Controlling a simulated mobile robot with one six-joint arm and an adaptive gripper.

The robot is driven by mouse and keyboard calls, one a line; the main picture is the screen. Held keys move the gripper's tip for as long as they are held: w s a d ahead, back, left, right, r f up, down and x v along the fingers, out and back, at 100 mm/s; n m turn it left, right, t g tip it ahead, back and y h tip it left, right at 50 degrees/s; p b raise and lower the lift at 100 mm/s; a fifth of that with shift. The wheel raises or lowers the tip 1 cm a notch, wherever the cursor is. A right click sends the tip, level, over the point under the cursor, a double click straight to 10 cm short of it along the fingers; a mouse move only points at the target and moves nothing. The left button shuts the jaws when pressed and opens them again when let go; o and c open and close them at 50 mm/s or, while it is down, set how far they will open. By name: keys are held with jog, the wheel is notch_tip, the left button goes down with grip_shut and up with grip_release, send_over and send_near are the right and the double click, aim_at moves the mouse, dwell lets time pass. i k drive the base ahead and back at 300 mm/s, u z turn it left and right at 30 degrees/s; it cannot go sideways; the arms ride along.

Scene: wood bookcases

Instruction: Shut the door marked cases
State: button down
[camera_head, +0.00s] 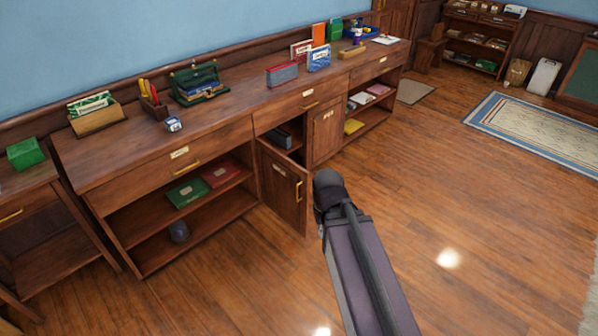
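A small wooden cabinet door (283,187) stands swung open from the middle of the long sideboard (110,165). It has a pale label near its top and a brass handle on its right side; the label is too small to read. A second door (327,132) just right of the opening is shut and also bears a small label. My arm (360,260) reaches up from the bottom, and its dark end joint is just right of the open door's free edge. A gap between them cannot be judged. No gripper fingers show.
Behind the open door, a dark box (283,138) sits in the compartment. Open shelves on either side hold books and folders. Desk items stand on the sideboard top, including a grey-red box (282,74). The wooden floor (470,190) to the right is clear.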

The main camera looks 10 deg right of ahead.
aim_at(285, 184)
jog(key=u, duration=0.05)
jog(key=i, duration=1)
jog(key=z, duration=0.05)
